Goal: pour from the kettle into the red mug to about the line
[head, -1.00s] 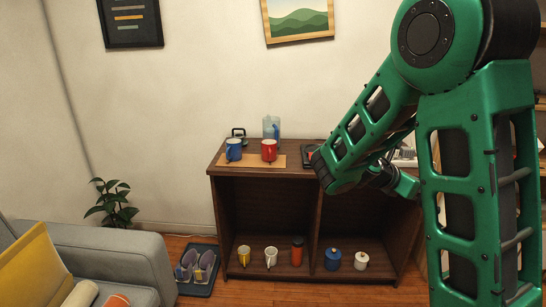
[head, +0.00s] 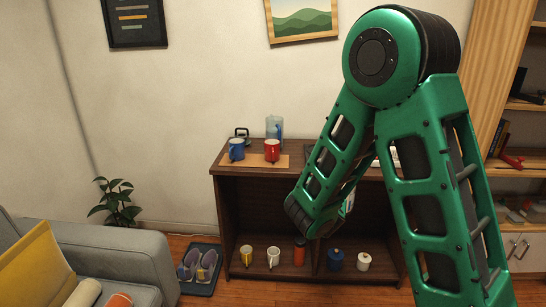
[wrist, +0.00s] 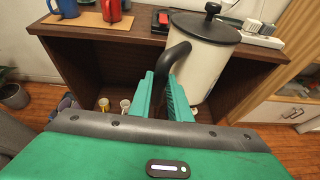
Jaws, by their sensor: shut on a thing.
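The red mug (head: 272,151) stands upright on a tan mat on top of the dark wooden cabinet. It also shows at the top of the wrist view (wrist: 111,9). No line on it can be made out, and its inside is hidden. The kettle (wrist: 208,62) is cream-white with a black lid and a black handle. My gripper (wrist: 166,92) is shut on that handle. The kettle's body overlaps the cabinet's front edge in the wrist view. In the head view my green arm hides the gripper and most of the kettle.
A blue mug (head: 237,150) stands left of the red mug on the mat (head: 254,163). A clear blue pitcher (head: 274,127) is behind them. A power strip (wrist: 258,33) lies behind the kettle. A sofa (head: 110,255) is at left.

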